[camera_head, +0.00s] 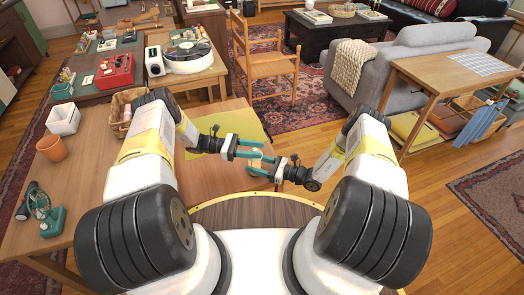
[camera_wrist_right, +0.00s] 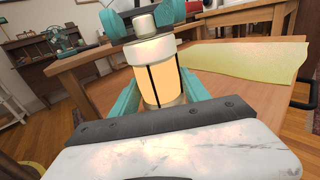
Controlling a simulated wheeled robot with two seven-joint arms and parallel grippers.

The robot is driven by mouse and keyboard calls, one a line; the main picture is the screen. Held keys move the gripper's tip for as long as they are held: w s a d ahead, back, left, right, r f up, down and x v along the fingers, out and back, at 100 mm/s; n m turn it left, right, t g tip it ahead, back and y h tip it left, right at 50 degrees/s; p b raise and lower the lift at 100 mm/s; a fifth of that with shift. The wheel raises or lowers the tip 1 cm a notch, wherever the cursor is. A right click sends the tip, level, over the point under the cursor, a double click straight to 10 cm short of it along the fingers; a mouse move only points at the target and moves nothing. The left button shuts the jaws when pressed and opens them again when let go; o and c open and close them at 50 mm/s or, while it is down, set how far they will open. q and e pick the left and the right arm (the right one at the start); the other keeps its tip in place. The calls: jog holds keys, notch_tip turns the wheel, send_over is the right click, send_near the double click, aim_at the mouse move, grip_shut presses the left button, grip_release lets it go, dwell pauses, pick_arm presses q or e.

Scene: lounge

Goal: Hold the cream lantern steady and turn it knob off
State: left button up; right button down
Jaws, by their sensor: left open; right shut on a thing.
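The cream lantern (camera_wrist_right: 157,78) glows warm orange behind dark upright bars in the right wrist view. Its pale band and small grey top knob (camera_wrist_right: 145,25) stand above the lit part. In the head view the lantern (camera_head: 256,162) is small and mostly covered by fingers. My right gripper (camera_head: 250,163) is shut on the lantern's body, with teal fingers on both sides. My left gripper (camera_head: 261,150) is open at the lantern's top; its teal fingers (camera_wrist_right: 114,22) lie on either side of the knob. I cannot tell whether they touch it.
A yellow mat (camera_head: 232,127) lies on the wooden table (camera_head: 190,178) under and behind the grippers. On the table's left are a wicker basket (camera_head: 120,110), white bin (camera_head: 64,119), terracotta pot (camera_head: 51,148) and green fan-like object (camera_head: 42,208). A wooden chair (camera_head: 268,66) stands beyond.

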pick_arm(q)
jog(key=shift+s+d, duration=0.25)
jog(key=shift+d, duration=1)
grip_shut()
jog(key=shift+n+t, duration=0.3)
jog(key=shift+t, duration=0.1)
jog(key=n+t, duration=0.2)
jog(key=t, duration=0.1)
jog(key=w+n+t, duration=0.1)
jog(key=n+t, duration=0.1)
jog(key=t, duration=0.1)
jog(key=n+t+y, duration=0.1)
jog(key=n+t, duration=0.1)
jog(key=t, duration=0.1)
jog(key=shift+w+a+t, duration=0.15)
jog(key=shift+w+t, duration=0.15)
jog(key=n+t+y, duration=0.1)
jog(key=n+t, duration=0.1)
jog(key=w+n+t+y, duration=0.1)
jog(key=n+t+y, duration=0.1)
jog(key=t, duration=0.1)
jog(key=shift+a+t+y, duration=0.2)
jog(key=shift+t+y, duration=0.1)
jog(key=shift+a+n+t+y, duration=0.1)
jog(key=shift+n+t+y, duration=0.4)
jog(key=shift+n+y, duration=0.15)
jog(key=shift+w, duration=0.1)
